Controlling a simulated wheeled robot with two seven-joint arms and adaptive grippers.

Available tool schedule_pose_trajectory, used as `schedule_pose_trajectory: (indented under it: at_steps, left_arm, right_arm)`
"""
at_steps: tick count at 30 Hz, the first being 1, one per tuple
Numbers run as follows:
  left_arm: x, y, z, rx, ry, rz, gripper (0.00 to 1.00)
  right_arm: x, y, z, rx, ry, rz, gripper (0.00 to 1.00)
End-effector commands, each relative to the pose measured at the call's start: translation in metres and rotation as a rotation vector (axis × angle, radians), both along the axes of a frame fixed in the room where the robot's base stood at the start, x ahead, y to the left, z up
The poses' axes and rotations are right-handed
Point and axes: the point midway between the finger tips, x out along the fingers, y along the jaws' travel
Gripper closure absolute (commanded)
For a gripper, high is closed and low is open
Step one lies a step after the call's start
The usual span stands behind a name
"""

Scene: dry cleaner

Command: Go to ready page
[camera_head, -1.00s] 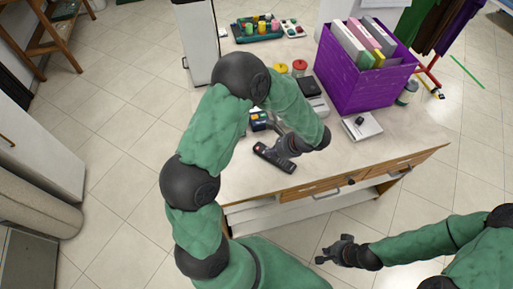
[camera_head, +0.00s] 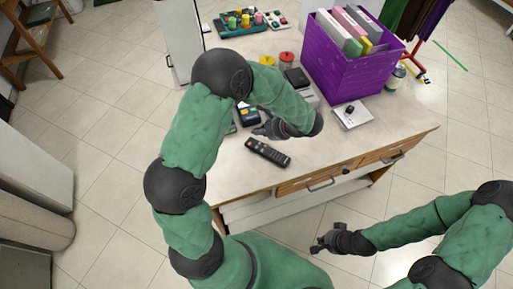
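A black remote-like handset (camera_head: 268,152) with several small buttons lies on the counter near its front edge. A payment terminal (camera_head: 248,115) with a blue screen and yellow keys stands behind it, partly hidden by my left arm. My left gripper (camera_head: 261,132) is over the counter between the two, just behind the handset and apart from it. It is small and dark here, so I cannot tell whether its fingers are open. My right gripper (camera_head: 318,243) is in front of the counter over the floor, empty, with its fingers apart.
A purple bin (camera_head: 345,70) with folders stands at the back right of the counter (camera_head: 390,125). A small grey device (camera_head: 352,115) sits before it. Red and yellow round pots (camera_head: 286,60) and a thread tray (camera_head: 240,22) are further back. The counter's right front is clear.

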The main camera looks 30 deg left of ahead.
Motion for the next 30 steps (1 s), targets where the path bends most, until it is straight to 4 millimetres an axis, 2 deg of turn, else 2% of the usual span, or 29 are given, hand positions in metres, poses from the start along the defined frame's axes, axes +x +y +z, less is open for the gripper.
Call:
schedule_pose_trajectory:
  at_steps: [1,15,20,30]
  left_arm:
    - [0.0,0.0,-0.009,0.0,0.001,0.0,1.0]
    - [0.0,0.0,-0.066,-0.001,0.0,0.0,1.0]
    - [0.0,0.0,-0.073,-0.001,0.0,0.0,1.0]
    - [0.0,0.0,-0.072,-0.001,0.0,0.0,1.0]
  right_arm:
    - [0.0,0.0,-0.008,0.0,0.0,0.0,1.0]
    - [0.0,0.0,-0.049,0.0,0.0,0.0,1.0]
    - [0.0,0.0,-0.054,0.0,0.0,0.0,1.0]
    - [0.0,0.0,-0.053,0.0,0.0,0.0,1.0]
